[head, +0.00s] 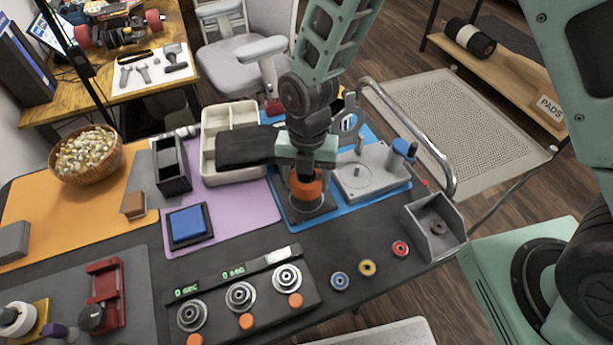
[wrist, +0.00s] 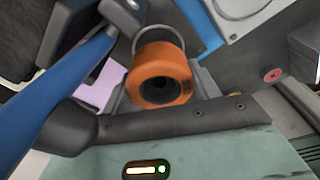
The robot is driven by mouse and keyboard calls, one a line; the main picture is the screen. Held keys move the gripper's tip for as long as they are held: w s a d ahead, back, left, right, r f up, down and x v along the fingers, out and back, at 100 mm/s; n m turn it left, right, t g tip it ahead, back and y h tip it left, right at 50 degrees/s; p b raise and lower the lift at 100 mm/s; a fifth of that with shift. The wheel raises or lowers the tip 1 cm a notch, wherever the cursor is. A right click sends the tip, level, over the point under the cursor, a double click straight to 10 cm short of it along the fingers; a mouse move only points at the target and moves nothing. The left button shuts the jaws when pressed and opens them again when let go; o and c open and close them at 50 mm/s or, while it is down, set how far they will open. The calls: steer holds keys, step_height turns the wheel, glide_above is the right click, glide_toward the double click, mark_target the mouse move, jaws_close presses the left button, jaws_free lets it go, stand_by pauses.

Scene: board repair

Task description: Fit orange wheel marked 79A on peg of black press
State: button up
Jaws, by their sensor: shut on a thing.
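The orange wheel (head: 300,190) is at the rear middle of the bench, just under my gripper (head: 307,172). In the wrist view the orange wheel (wrist: 160,76) faces the camera with its dark centre bore showing. My gripper is shut on it, with grey finger parts on both sides. No 79A marking can be read. The black press (head: 309,216) stands on the blue mat, its dark base and a grey round part showing below the wheel. Its peg is hidden, and I cannot tell whether the wheel is around it or above it.
Right of the press is a light grey fixture (head: 372,181) with an upright pin and blue knob. A grey bin (head: 433,228) and curved metal rail (head: 420,135) lie farther right. A cream tray (head: 209,150) is left. Blue, yellow and red rings lie in front.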

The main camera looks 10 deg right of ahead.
steer(key=shift+f+b, duration=0.95)
steer(key=shift+f, duration=0.7)
stand_by(0.4)
steer(key=shift+s+d+f, duration=0.15)
steer(key=shift+s+f, duration=0.15)
steer(key=shift+f, duration=0.25)
stand_by(1.3)
steer(key=o, duration=1.5)
steer(key=shift+c, duration=0.2)
steer(key=shift+r, duration=0.15)
steer(key=shift+w+r+p, duration=0.2)
steer(key=shift+r+p, duration=1.2)
steer(key=shift+r, duration=0.15)
steer(key=shift+r+p, duration=1.65)
steer(key=shift+r, duration=0.35)
steer(key=shift+w, duration=0.1)
